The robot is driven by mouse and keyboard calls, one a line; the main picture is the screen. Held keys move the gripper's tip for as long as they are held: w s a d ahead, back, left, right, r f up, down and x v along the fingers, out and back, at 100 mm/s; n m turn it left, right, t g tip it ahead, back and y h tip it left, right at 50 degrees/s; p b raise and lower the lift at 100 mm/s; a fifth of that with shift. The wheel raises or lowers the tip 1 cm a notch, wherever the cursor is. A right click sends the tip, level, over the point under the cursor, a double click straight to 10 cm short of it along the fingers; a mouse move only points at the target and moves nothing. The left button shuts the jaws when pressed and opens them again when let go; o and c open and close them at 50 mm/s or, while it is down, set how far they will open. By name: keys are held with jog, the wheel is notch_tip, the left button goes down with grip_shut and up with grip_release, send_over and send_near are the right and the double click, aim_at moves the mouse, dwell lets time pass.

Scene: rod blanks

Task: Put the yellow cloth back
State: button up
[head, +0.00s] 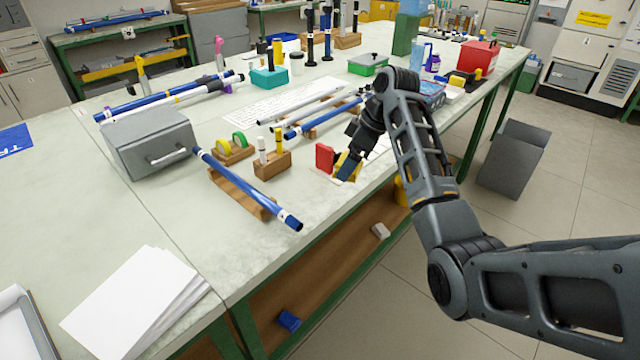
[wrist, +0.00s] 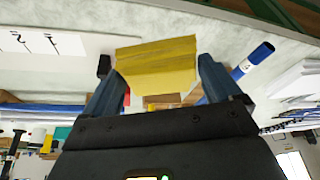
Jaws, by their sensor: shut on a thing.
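The yellow cloth (wrist: 157,65) is between the two fingers of my gripper (wrist: 165,85) in the wrist view, spread flat beyond the fingertips. In the head view the cloth (head: 341,164) shows as a small yellow patch beside my gripper (head: 347,167), low over the front part of the bench. My gripper is shut on the cloth. A red object (head: 324,157) stands just left of it. I cannot tell whether the cloth touches the bench top.
A wooden block with markers (head: 272,165), a blue rod on a wooden rest (head: 246,187) and a grey box (head: 149,141) stand to the left. More rods (head: 320,118) lie behind. The bench's front left (head: 200,240) is mostly clear beside white paper sheets (head: 135,305).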

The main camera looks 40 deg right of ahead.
aim_at(341, 163)
jog(key=w+a+f, duration=0.4)
jog(key=w, duration=0.1)
jog(key=shift+a, duration=0.15)
jog(key=shift+a+f+p, duration=0.1)
jog(key=shift+f+p, duration=0.35)
jog(key=shift+f, duration=1.6)
jog(key=shift+f, duration=0.1)
jog(key=o, duration=0.6)
jog(key=v, duration=1.2)
